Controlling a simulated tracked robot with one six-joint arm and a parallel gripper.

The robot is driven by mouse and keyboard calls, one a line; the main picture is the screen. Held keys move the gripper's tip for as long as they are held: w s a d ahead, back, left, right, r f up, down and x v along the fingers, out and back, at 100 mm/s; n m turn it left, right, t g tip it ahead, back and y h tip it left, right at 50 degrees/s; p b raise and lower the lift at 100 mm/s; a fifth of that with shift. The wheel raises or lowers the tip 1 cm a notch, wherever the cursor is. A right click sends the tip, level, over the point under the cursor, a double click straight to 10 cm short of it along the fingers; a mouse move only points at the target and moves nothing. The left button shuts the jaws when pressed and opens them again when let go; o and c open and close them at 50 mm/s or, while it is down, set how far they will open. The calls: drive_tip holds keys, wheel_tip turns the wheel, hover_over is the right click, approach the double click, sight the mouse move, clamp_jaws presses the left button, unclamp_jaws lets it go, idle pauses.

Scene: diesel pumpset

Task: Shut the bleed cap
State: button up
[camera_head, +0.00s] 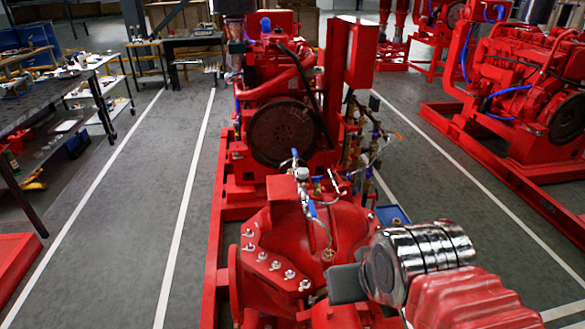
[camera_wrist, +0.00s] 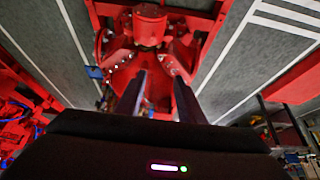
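The red pump casing (camera_head: 285,235) fills the lower middle of the head view, with several bolts along its flange. Small fittings (camera_head: 302,173) with blue levers and thin hoses stand on top of it. I cannot tell which small fitting is the bleed cap. My gripper (camera_wrist: 159,76) shows two dark fingers spread apart, with nothing seen between them. They point toward the red pump casing (camera_wrist: 124,75) in the wrist view. In the head view my chrome and red wrist is at the lower right, with a grey gripper part over the casing's right side; the fingertips are not clear there.
The red engine (camera_head: 280,130) stands behind the pump, with a red box (camera_head: 361,55) on a post. Another red pumpset (camera_head: 530,90) is on the right. Workbenches (camera_head: 60,95) are on the left.

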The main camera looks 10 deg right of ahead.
drive_tip(key=shift+o, duration=0.7)
drive_tip(key=shift+w+d+r, duration=0.1)
drive_tip(key=shift+w, duration=0.1)
drive_tip(key=shift+o, duration=1)
drive_tip(key=w+d+r+t+h, duration=0.1)
drive_tip(key=w+d+r, duration=0.1)
drive_tip(key=w, duration=0.5)
drive_tip(key=w+d+r+t, duration=0.2)
drive_tip(key=w+d+r, duration=0.1)
drive_tip(key=w, duration=0.4)
drive_tip(key=w+d+r+t+h, duration=0.1)
drive_tip(key=w+d+r+t, duration=0.1)
drive_tip(key=w, duration=0.5)
drive_tip(key=shift+w+d+r+h, duration=0.15)
drive_tip(key=shift+d+r+h, duration=0.25)
drive_tip(key=shift+d, duration=0.4)
drive_tip(key=w+d+n+t+y, duration=0.2)
drive_tip(key=w+n+t+y, duration=0.3)
drive_tip(key=w, duration=1.6)
wheel_tip(320, 180, down, 16)
drive_tip(key=a+n+g+y, duration=0.2)
drive_tip(key=n+g+y, duration=0.2)
drive_tip(key=y, duration=0.8)
drive_tip(key=shift+s+a+n+g, duration=0.15)
drive_tip(key=shift+a+n+g, duration=0.25)
drive_tip(key=shift+n, duration=0.4)
